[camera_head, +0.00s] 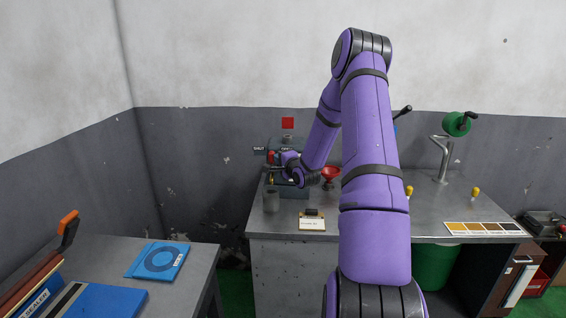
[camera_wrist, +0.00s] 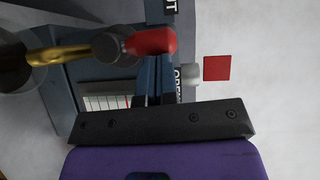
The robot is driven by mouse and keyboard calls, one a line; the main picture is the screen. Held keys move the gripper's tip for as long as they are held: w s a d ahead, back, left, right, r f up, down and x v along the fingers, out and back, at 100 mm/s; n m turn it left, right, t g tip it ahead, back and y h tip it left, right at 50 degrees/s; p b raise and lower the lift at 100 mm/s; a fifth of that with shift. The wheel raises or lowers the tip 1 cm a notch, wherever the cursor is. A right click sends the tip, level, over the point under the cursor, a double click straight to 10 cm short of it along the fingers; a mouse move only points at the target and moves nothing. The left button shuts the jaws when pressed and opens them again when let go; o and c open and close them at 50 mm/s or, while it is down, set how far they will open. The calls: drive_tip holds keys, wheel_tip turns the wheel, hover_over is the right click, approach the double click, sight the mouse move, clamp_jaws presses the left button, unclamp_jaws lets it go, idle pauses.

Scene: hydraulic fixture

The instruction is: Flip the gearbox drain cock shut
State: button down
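The gearbox (camera_head: 292,192) is a blue-grey housing on the bench, partly hidden by my arm. Its drain cock has a red lever (camera_wrist: 152,41) on a dark round hub (camera_wrist: 112,47), with a brass spout (camera_wrist: 55,55) beside it. The lever lies between the label ending in T (camera_wrist: 171,5) and the OPEN label (camera_wrist: 178,82). My gripper (camera_wrist: 154,62) has its dark blue fingers close together, with the tips right at the lever. The lever hides the tips, so I cannot tell whether they touch it. In the head view my gripper (camera_head: 283,178) is at the gearbox front.
A grey cup (camera_head: 271,201) and a small card stand (camera_head: 312,222) are at the bench's front.

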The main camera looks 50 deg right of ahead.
drive_tip(key=w+a+n+g, duration=0.1)
drive_tip(key=n+g, duration=0.1)
drive_tip(key=w+a+n+g, duration=0.1)
drive_tip(key=n, duration=0.1)
drive_tip(key=shift+w+a+r+n+g, duration=0.2)
drive_tip(key=shift+w+r+n+g, duration=0.1)
drive_tip(key=shift+w+r+g, duration=0.1)
drive_tip(key=shift+w+a, duration=0.1)
drive_tip(key=shift+w, duration=0.05)
idle(0.6)
drive_tip(key=shift+r, duration=0.1)
